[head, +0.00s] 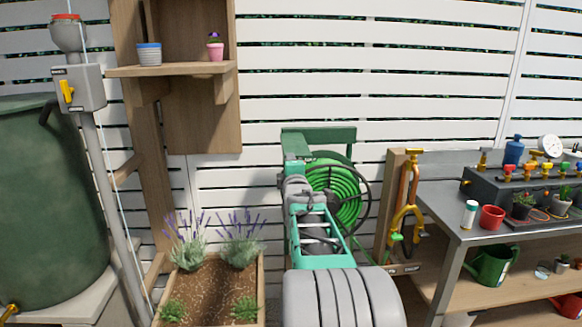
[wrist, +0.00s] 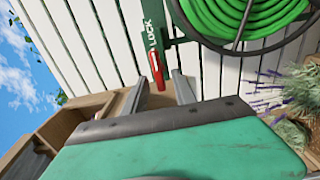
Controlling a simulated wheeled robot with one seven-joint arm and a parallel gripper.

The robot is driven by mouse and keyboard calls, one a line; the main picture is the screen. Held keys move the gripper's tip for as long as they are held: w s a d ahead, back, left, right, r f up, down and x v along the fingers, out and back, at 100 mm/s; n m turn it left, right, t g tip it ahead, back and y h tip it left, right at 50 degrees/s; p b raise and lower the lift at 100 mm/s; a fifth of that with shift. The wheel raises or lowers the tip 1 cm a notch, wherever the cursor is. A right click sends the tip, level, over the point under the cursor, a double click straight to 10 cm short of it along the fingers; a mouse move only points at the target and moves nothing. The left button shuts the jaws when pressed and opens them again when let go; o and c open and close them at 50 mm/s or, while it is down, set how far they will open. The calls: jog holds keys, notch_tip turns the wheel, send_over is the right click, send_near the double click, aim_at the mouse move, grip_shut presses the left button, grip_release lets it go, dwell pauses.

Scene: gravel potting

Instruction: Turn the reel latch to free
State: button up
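The hose reel with its coiled green hose (head: 345,192) hangs on a green frame against the white fence, partly behind my arm. It also shows at the top of the wrist view (wrist: 245,18). The red reel latch (wrist: 155,66) is a small lever beside the white word LOCK on a green bar. My gripper (wrist: 161,80) is open, with one finger on each side of the red lever in the picture. I cannot tell whether either finger touches it. In the head view my arm hides the latch and the gripper's fingers.
A wooden planter with lavender (head: 205,290) stands left of my arm. A grey post with a yellow-handled box (head: 78,90) and a green tank (head: 45,200) are further left. A metal workbench (head: 450,205) with pots and valves stands right. A shelf (head: 170,70) hangs upper left.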

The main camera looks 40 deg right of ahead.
jog(key=shift+s, duration=0.1)
jog(key=v, duration=0.7)
jog(key=shift+s+a, duration=0.25)
